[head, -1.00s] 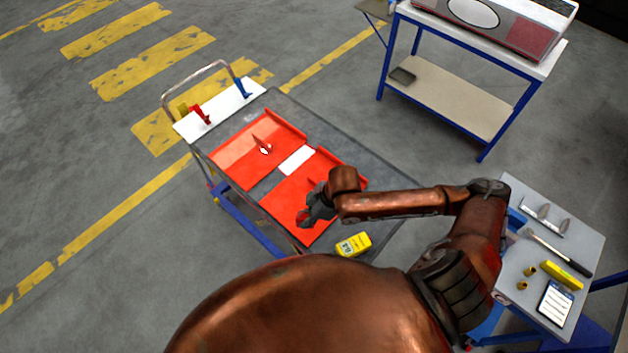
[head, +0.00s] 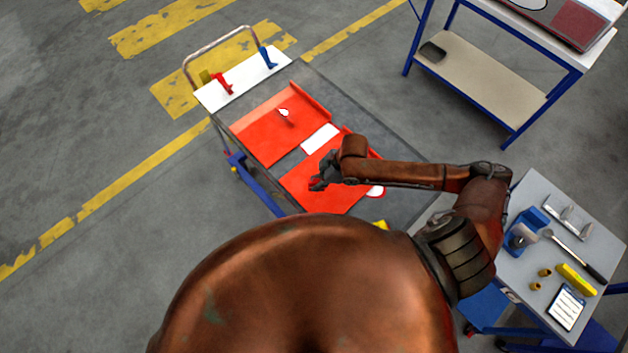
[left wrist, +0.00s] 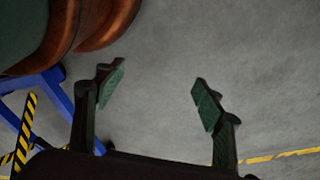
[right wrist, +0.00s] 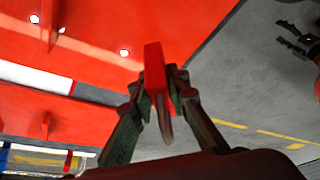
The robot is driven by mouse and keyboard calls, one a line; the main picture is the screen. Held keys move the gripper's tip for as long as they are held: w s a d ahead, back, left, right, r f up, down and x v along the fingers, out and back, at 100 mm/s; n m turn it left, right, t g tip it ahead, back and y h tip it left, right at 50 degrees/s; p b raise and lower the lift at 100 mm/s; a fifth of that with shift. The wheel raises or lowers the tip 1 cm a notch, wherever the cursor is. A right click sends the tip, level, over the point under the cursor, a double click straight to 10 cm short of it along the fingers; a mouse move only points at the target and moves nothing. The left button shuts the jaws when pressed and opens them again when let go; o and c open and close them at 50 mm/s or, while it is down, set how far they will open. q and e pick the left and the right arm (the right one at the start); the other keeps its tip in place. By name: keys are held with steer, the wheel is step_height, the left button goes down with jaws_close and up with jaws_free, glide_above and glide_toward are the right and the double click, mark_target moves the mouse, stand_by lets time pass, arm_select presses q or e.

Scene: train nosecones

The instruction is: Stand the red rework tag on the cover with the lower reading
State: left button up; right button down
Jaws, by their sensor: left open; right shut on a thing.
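Two red covers lie on the grey cart, a far one (head: 265,135) and a near one (head: 335,200), each with a small upright fin. A red tag (head: 224,85) and a blue tag (head: 266,57) stand on the white board at the cart's far end. My right gripper (head: 318,184) is over the near cover, shut on a red thing (right wrist: 155,70) with a grey tip. I cannot tell what that thing is. A yellow meter (head: 381,225) is mostly hidden by my body; no reading shows. My left gripper (left wrist: 157,95) is open and empty over the floor.
A white card (head: 320,139) lies between the covers. A side table (head: 515,275) at right holds a blue-grey item (head: 523,236), a hammer-like tool, yellow parts and a clipboard (head: 566,307). A blue-framed bench (head: 500,90) stands at upper right. Floor left of the cart is clear.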

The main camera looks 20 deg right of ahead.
steer(key=shift+w+d+f+b, duration=0.15)
steer(key=shift+w+f+b, duration=0.05)
steer(key=shift+f+b, duration=0.25)
steer(key=shift+w+d+f+b, duration=0.1)
steer(key=shift+w+f+b, duration=0.05)
steer(key=shift+f+b, duration=0.25)
steer(key=shift+w+f+b, duration=0.25)
steer(key=shift+f+b, duration=0.8)
steer(key=shift+b, duration=0.2)
steer(key=shift+s+f+b, duration=0.1)
steer(key=shift+f+b, duration=0.35)
steer(key=shift+b, duration=0.25)
arm_select(q)
step_height(320, 180, down, 6)
steer(key=shift+s, duration=0.4)
arm_select(e)
steer(key=shift+r, duration=0.15)
steer(key=shift+f, duration=0.2)
steer(key=c, duration=1.8)
jaws_free()
steer(key=shift+c, duration=0.2)
arm_select(q)
steer(key=shift+s+f, duration=0.15)
steer(key=shift+s, duration=0.55)
arm_select(e)
steer(key=shift+r, duration=0.15)
